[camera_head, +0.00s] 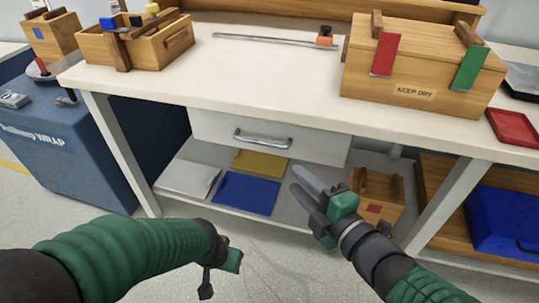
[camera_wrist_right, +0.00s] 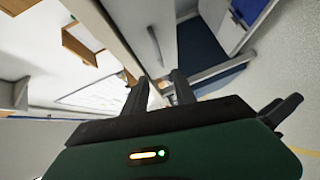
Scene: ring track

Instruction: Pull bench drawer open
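The bench drawer (camera_head: 315,146) is a pale front under the white bench top, and it looks shut. Its silver bar handle (camera_head: 263,139) is unobstructed in the head view; a grey bar that looks like this handle (camera_wrist_right: 154,46) shows in the right wrist view. My right gripper (camera_head: 298,180) is below and right of the handle, apart from it. Its two fingers (camera_wrist_right: 159,83) are spread with nothing between them. My left gripper (camera_head: 221,272) is low, in front of the bench and away from the drawer; its finger opening is unclear.
A lower shelf holds blue (camera_head: 246,194) and yellow (camera_head: 260,162) flat items and a small wooden box (camera_head: 376,188). The bench top (camera_head: 250,75) carries wooden crates (camera_head: 140,45) and a "KEEP DRY" box (camera_head: 414,91). A blue cabinet (camera_head: 65,150) stands left. Floor in front is open.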

